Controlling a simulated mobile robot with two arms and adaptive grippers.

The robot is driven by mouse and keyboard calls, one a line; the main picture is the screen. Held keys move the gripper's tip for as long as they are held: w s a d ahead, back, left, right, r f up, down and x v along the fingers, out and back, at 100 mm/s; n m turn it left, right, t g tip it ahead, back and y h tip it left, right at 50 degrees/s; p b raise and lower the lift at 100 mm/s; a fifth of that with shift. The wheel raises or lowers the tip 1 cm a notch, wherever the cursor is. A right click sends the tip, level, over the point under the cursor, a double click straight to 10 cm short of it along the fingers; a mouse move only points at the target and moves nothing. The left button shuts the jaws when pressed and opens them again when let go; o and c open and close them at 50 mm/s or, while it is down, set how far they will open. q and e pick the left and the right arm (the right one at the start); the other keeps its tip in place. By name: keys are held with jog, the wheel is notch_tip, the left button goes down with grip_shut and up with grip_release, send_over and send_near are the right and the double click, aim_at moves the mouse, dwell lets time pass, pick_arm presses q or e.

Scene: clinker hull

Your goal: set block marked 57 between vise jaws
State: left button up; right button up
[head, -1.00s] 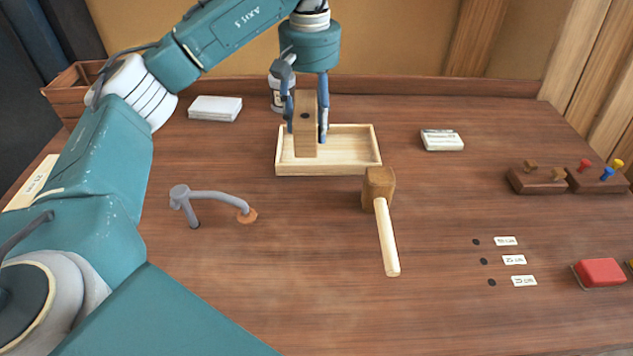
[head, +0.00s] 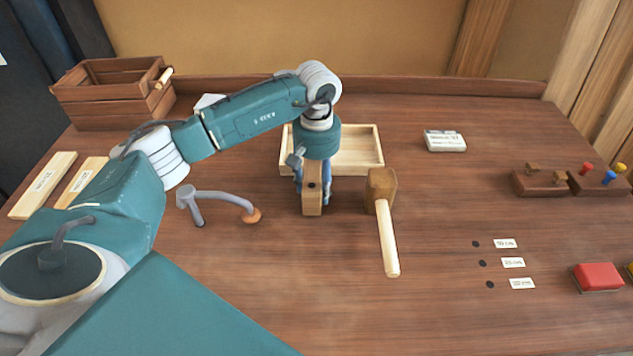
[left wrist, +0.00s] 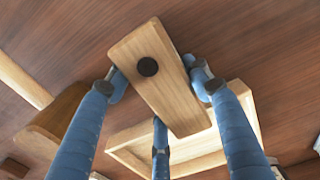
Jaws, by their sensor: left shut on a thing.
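My left gripper (head: 312,181) is shut on a wooden block (head: 312,203) and holds it in front of the shallow wooden tray. In the left wrist view the block (left wrist: 170,90) is a long pale bar with a round dark spot near one end, and the blue fingers (left wrist: 158,92) close around it. No number shows on the faces I see. I cannot make out any vise jaws in either view. My right gripper is not in view.
The tray (head: 372,163) is partly behind my gripper. A mallet (head: 388,240) lies just right of the block, and a grey bent holdfast (head: 222,197) stands to its left. A slatted crate (head: 105,110) is at the back left. The front middle of the bench is clear.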

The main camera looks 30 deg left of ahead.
pick_arm(q)
jog(key=shift+f+b, duration=0.3)
jog(key=shift+f, duration=0.25)
jog(key=o, duration=1.4)
jog(key=shift+r, duration=0.1)
jog(key=shift+r, duration=0.1)
